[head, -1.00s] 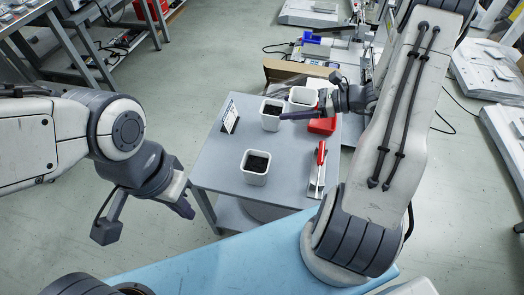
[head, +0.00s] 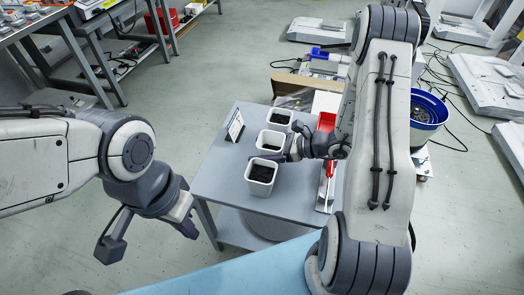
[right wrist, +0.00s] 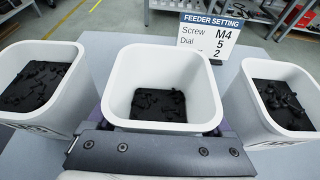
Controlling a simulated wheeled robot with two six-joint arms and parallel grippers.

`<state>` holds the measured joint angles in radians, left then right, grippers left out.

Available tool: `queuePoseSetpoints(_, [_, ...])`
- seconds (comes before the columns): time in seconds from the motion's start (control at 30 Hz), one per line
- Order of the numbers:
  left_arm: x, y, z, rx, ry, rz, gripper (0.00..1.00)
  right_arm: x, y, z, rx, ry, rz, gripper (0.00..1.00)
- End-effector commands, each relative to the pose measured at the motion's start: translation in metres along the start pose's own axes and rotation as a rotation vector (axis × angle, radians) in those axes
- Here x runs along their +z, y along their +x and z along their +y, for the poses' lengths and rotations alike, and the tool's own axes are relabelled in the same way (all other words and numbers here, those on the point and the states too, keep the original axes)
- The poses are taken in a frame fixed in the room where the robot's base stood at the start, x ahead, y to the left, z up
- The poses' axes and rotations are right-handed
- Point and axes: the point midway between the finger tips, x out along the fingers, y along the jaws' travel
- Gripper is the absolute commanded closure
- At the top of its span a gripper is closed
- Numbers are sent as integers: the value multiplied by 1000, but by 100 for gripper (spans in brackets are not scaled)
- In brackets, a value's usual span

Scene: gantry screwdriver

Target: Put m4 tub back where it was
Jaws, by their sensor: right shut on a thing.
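Three white square tubs with dark screws stand in a row on the grey table (head: 222,180). The middle tub (head: 270,147) is in my right gripper (head: 284,153), which is shut on it from the right; I cannot tell whether its base touches the table. The far tub (head: 279,110) and near tub (head: 260,185) are on either side. In the right wrist view the held tub (right wrist: 163,62) sits between the left tub (right wrist: 40,60) and right tub (right wrist: 275,75). No tub label is readable. My left gripper (head: 148,234) is open and empty, left of the table.
A sign (head: 234,126) stands at the table's left edge; in the right wrist view it (right wrist: 209,38) reads "Feeder setting, Screw M4, Dial 5 2". A red bin (head: 326,122) and a red-handled tool (head: 332,163) lie on the right. A blue-rimmed bowl (head: 425,112) stands beyond.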

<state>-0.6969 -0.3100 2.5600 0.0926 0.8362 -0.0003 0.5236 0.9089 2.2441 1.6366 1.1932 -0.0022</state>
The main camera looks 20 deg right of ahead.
Motion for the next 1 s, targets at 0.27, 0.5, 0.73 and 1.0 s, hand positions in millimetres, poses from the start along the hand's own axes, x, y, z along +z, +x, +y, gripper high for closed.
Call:
queuePoseSetpoints(0.27, [0,1,0,0,0,0,100,-1,0,-1,-2,-2,-2,82])
queuePoseSetpoints(0.5, [0,2,0,0,0,0,100,-3,1,-1,-2,-1,-1,0])
queuePoseSetpoints(0.73, [0,-2,0,0,0,0,100,2,-4,-1,-3,-1,-1,0])
queuePoseSetpoints(1.0, [-1,-18,1,0,0,0,100,3,-56,-2,-10,1,-1,0])
